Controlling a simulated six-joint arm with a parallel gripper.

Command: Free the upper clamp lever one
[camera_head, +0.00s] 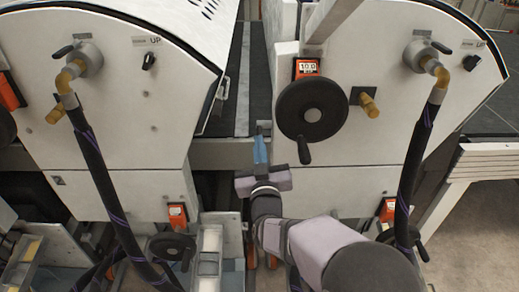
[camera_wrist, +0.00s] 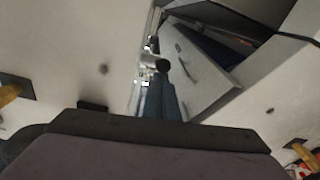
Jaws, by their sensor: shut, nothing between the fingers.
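My gripper (camera_head: 260,148) is in the gap between the two white machine housings in the head view. Its bluish fingers are together and hold nothing. In the wrist view, the fingers (camera_wrist: 165,102) point at a small dark round knob (camera_wrist: 162,65) with bright metal parts beside it, in a narrow gap; whether they touch cannot be told. A small metal latch (camera_head: 222,88) shows on the left housing's edge in the head view. Black levers sit on the hose fittings, left (camera_head: 66,50) and right (camera_head: 432,45). Which part is upper clamp lever one is not clear.
The left housing (camera_head: 120,95) and right housing (camera_head: 370,150) flank the gap. A black handwheel (camera_head: 311,108) with a handle projects right of my gripper. Dark hoses hang at left (camera_head: 97,170) and right (camera_head: 410,165). A grey crossbar (camera_head: 220,153) runs behind my gripper.

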